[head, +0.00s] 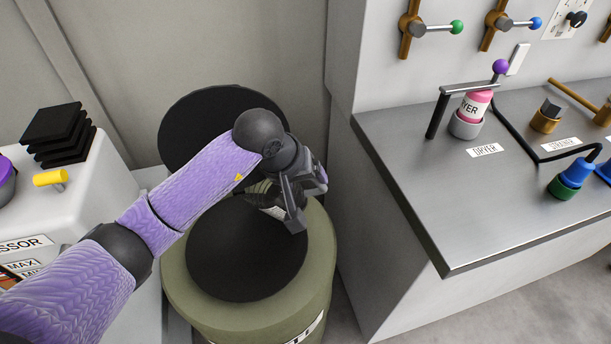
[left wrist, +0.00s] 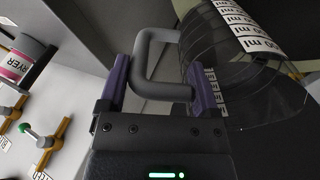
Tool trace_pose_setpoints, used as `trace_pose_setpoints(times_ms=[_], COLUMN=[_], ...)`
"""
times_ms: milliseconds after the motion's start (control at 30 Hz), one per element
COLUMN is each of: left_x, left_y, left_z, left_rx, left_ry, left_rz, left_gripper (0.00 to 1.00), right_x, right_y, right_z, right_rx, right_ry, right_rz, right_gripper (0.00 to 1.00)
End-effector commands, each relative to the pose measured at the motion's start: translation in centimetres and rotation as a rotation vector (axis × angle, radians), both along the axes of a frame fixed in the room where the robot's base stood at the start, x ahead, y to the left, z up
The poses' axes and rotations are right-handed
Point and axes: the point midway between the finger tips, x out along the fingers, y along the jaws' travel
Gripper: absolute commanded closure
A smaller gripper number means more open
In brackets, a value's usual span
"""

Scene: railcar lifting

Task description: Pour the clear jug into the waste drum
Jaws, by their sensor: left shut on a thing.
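The clear jug (left wrist: 205,70) has a grey handle (left wrist: 150,75) and a white label with black print. My left gripper (left wrist: 160,88) is shut on the handle, with a purple finger on either side of it. In the head view the left gripper (head: 300,205) holds the jug (head: 265,198) over the waste drum (head: 245,316). The jug looks tipped on its side, mostly hidden by the gripper. The drum is olive green with a wide black mouth. Whether liquid is in the jug or flowing cannot be told. My right gripper is not in view.
A round black lid (head: 205,120) stands upright behind the drum. A grey metal counter (head: 425,205) at right holds a pink dryer bottle (head: 473,106) and several fittings. A white machine (head: 110,180) with black stacked plates (head: 55,125) is close on the left.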

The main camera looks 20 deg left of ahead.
Motion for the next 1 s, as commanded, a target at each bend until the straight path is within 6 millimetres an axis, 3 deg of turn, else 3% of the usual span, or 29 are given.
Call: trace_pose_setpoints(times_ms=[1000], left_x=[-1.5], left_y=[0.8], left_z=[0.5], left_rx=[-0.101], left_ry=[-0.184], left_rz=[0.000], left_gripper=[1.00], right_x=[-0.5], right_y=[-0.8], right_z=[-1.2], right_rx=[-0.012], right_ry=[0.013], right_rz=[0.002], right_gripper=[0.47])
